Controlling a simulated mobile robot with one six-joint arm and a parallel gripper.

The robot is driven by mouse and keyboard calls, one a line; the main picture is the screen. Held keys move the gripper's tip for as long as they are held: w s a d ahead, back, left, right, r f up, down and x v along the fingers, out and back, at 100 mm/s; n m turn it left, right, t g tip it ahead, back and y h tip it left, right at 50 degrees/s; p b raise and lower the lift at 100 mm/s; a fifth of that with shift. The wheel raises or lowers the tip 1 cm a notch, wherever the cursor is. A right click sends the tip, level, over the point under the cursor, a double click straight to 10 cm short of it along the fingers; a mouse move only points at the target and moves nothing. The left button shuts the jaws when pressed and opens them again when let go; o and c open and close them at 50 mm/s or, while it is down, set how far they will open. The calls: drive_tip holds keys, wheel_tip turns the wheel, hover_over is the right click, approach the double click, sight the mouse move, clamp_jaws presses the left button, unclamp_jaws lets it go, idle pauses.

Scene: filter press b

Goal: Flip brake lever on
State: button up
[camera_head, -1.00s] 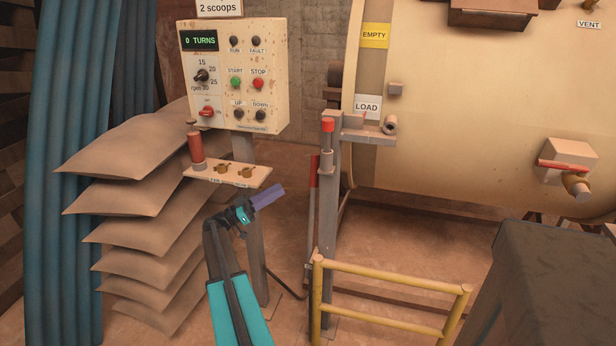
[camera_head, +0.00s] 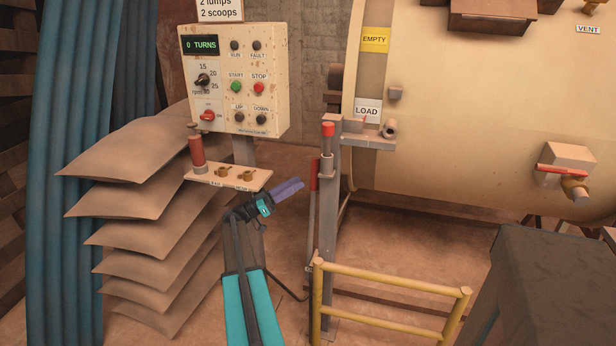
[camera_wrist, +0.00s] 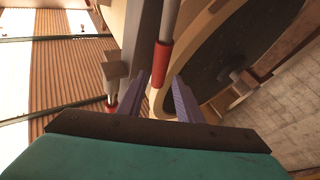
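The brake lever (camera_head: 314,174) appears to be the upright grey rod with a red grip beside a grey post, left of the big drum. In the wrist view, a grey rod with a red grip (camera_wrist: 162,62) lies beyond and roughly between my fingertips. My gripper (camera_head: 291,188) has its purple fingers pointing right, just left of the red grip. In the wrist view my gripper (camera_wrist: 160,92) is open, with a gap between the two fingers and nothing held. I cannot tell how far the grip is from the fingers in depth.
The grey post (camera_head: 328,220) holds a red-topped pin (camera_head: 328,129). A yellow rail (camera_head: 390,279) stands in front. The control panel (camera_head: 236,80) and its small shelf (camera_head: 228,176) are above left of my gripper. The beige drum (camera_head: 470,130) fills the back right. Stacked sacks (camera_head: 140,205) stand left.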

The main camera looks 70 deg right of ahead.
drive_tip(key=x, duration=0.6)
drive_tip(key=shift+p, duration=0.4)
drive_tip(key=shift+d, duration=0.1)
clamp_jaws()
